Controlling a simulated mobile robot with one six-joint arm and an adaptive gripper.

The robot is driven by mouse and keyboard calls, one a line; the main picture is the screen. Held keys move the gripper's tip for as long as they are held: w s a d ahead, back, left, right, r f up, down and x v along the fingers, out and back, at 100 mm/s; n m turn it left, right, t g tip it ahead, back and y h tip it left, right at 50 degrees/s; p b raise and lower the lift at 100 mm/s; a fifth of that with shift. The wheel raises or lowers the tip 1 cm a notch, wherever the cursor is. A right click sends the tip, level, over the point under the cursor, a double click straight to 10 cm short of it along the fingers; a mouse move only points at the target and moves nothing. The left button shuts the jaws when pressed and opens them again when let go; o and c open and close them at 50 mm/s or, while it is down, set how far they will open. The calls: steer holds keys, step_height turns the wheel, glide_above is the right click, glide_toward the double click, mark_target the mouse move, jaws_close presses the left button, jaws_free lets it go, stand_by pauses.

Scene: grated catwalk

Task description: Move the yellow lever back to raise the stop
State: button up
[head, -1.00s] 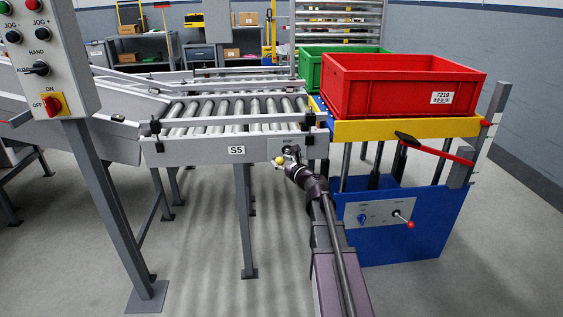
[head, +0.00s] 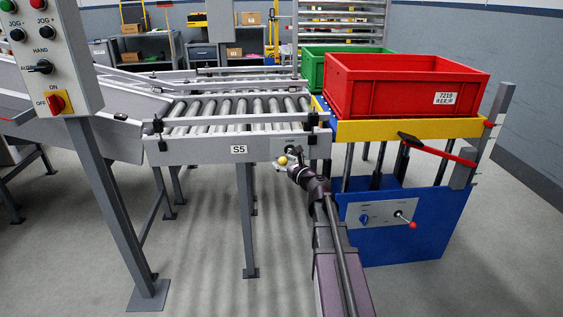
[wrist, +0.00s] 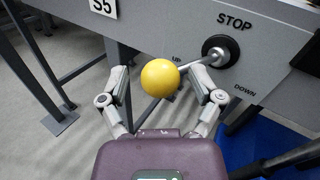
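The yellow lever has a round yellow knob (wrist: 160,78) on a short metal rod (wrist: 200,60). The rod runs from a black round pivot (wrist: 220,50) on the grey conveyor side, below the word STOP. The knob also shows in the head view (head: 282,160). My gripper (wrist: 159,80) is open, with one finger on each side of the knob. A gap shows at the left finger; the right finger is close to the rod, and contact cannot be told. The stop itself cannot be made out.
The roller conveyor (head: 235,152) marked S5 ends beside a blue lift table (head: 440,238) with a yellow top. A red crate (head: 400,90) and a green crate (head: 318,62) stand there. A control box (head: 50,60) on a post is left. The floor in front is open.

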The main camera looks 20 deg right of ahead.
steer(key=v, duration=1.1)
steer(key=shift+s, duration=0.15)
stand_by(0.3)
steer(key=s+a+f+n+g+y, duration=0.1)
steer(key=a+f+n+g+y, duration=0.1)
steer(key=a+f+n+g, duration=0.4)
steer(key=s+a+f+n+g+y, duration=0.2)
steer(key=a+f+n, duration=0.1)
steer(key=a+n, duration=0.65)
steer(key=s+a+f+n+g+h, duration=0.35)
steer(key=s+f+n+g, duration=0.2)
steer(key=n, duration=0.25)
steer(key=s+a+f+n+g+h, duration=0.3)
steer(key=s+f+n+g+h, duration=0.15)
steer(key=s+n, duration=0.3)
step_height(320, 180, up, 36)
steer(key=p, duration=3.5)
steer(key=shift+w+a+n, duration=0.15)
steer(key=shift+w+n, duration=0.1)
steer(key=shift+n, duration=0.05)
steer(key=shift+f, duration=0.1)
